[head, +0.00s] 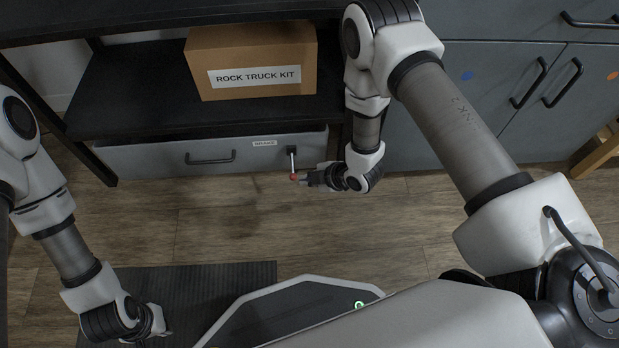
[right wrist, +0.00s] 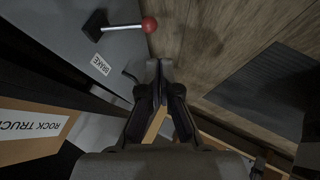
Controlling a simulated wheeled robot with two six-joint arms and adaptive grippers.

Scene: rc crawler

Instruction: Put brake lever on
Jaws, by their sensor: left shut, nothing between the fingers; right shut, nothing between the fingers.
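The brake lever (head: 291,160) is a pale rod on a dark mount on the front of the grey drawer panel. Its red knob (head: 294,177) points down in the head view. In the right wrist view the lever (right wrist: 122,28) and its knob (right wrist: 149,24) stand out from the panel, with the fingertips a short gap away from the knob. My right gripper (head: 304,181) is shut and empty, just right of the knob in the head view; its closed fingers show in the right wrist view (right wrist: 160,64). My left gripper (head: 163,332) is shut and empty at the lower left.
The BRAKE label (head: 264,143) is beside the lever, and a drawer handle (head: 210,157) is further left. A cardboard box marked ROCK TRUCK KIT (head: 252,48) stands on the black shelf above. Grey cabinets (head: 503,75) are at right. The wooden floor (head: 215,222) in front is clear.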

